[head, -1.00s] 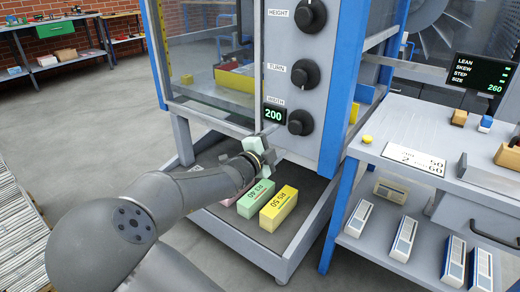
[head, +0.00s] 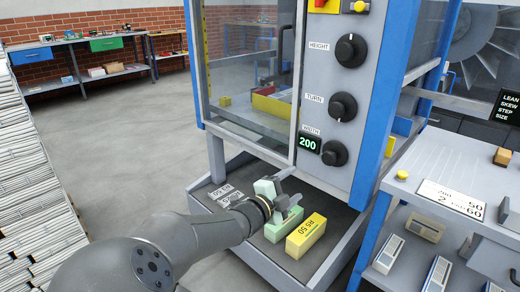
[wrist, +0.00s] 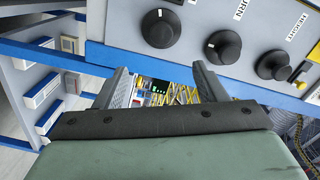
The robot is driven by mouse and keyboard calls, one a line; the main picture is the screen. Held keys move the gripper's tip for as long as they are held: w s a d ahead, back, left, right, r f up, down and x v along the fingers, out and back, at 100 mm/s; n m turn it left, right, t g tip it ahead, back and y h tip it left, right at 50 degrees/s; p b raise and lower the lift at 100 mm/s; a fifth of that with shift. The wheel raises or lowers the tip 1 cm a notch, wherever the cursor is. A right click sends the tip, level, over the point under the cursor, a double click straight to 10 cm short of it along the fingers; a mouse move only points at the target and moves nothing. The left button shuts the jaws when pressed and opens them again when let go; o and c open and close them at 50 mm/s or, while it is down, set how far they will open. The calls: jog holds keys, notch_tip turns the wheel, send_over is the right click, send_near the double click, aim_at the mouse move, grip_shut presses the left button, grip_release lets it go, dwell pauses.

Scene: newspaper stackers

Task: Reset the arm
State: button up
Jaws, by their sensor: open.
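My gripper (head: 288,200) is in front of the machine, over the dark lower tray (head: 330,258), at the end of my grey arm. In the wrist view its two fingers (wrist: 162,88) stand apart with nothing between them. In the head view the gripper partly covers a green box (head: 283,225) on the tray. A yellow box (head: 306,236) marked R5 50 lies to the right of the green one. Whether the gripper touches the green box is hard to tell.
The machine's panel carries HEIGHT (head: 351,50), TURN (head: 343,106) and WIDTH (head: 334,152) knobs; a display (head: 308,143) reads 200. A grey bench (head: 450,160) stands right. Newspaper stacks (head: 35,190) stand left. The floor (head: 125,130) between is clear.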

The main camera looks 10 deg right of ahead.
jog(key=s+a+r+n+g+y+p, duration=0.55)
jog(key=s+a+n+y+p, duration=0.35)
jog(key=n+y+p, duration=0.8)
jog(key=s+d+r+n+g+h+p, duration=0.1)
jog(key=s+r+n+p, duration=0.3)
jog(key=s, duration=0.5)
jog(key=s+d+r+n+g+h+p, duration=0.1)
jog(key=s+d+r+n+g+p, duration=0.2)
jog(key=s+r, duration=0.6)
jog(key=shift+s+r+n+p, duration=0.2)
jog(key=shift+s+n+p, duration=0.3)
jog(key=shift+p, duration=0.5)
